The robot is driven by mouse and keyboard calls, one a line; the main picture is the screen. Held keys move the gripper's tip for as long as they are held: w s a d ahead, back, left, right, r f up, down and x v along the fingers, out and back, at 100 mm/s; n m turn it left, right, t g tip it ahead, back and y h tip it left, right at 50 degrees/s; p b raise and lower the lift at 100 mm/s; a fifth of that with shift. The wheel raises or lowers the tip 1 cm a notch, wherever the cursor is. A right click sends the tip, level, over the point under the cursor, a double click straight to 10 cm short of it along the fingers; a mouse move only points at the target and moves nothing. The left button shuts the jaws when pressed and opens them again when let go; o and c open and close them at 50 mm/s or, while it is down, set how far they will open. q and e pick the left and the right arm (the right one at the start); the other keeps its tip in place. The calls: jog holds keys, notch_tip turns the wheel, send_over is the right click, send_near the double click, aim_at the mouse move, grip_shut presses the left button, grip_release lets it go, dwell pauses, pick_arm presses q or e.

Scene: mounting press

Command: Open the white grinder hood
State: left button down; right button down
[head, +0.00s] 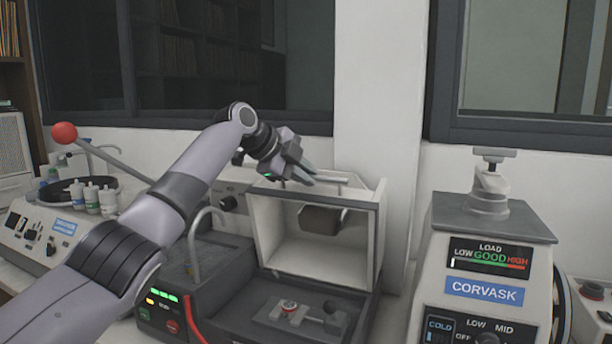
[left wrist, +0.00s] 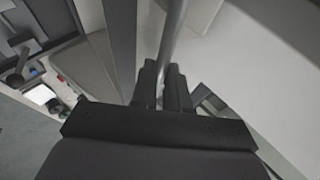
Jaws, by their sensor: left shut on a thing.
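The white grinder hood (head: 265,225) is tilted up at the back of the grey grinder base (head: 255,297), with its open side facing the front. Its pale interior and a dark part inside it are visible. My left gripper (head: 309,178) is at the hood's top edge, shut on the hood's handle bar (head: 338,181). In the left wrist view, the two dark fingertips (left wrist: 164,85) close around the grey bar (left wrist: 173,40). The exact finger contact is small in the head view. My right gripper is not in view.
A small clamp fixture (head: 300,314) sits in the uncovered grinder bed. The CORVASK machine (head: 485,265) stands to the right. A polisher with bottles (head: 92,198) and a red-knobbed lever (head: 65,132) stand left. A wall and window are close behind.

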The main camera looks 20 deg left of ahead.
pick_arm(q)
jog(key=shift+w+r, duration=0.1)
jog(key=shift+w, duration=0.15)
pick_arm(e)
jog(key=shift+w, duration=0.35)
pick_arm(q)
jog(key=c, duration=1.1)
grip_release()
jog(key=shift+s, duration=0.1)
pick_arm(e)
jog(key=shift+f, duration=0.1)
pick_arm(q)
jog(key=shift+s+a+r+b, duration=0.2)
jog(key=shift+s+b, duration=0.05)
jog(key=shift+b, duration=0.05)
jog(key=shift+b+v, duration=0.8)
jog(key=shift+v, duration=2.4)
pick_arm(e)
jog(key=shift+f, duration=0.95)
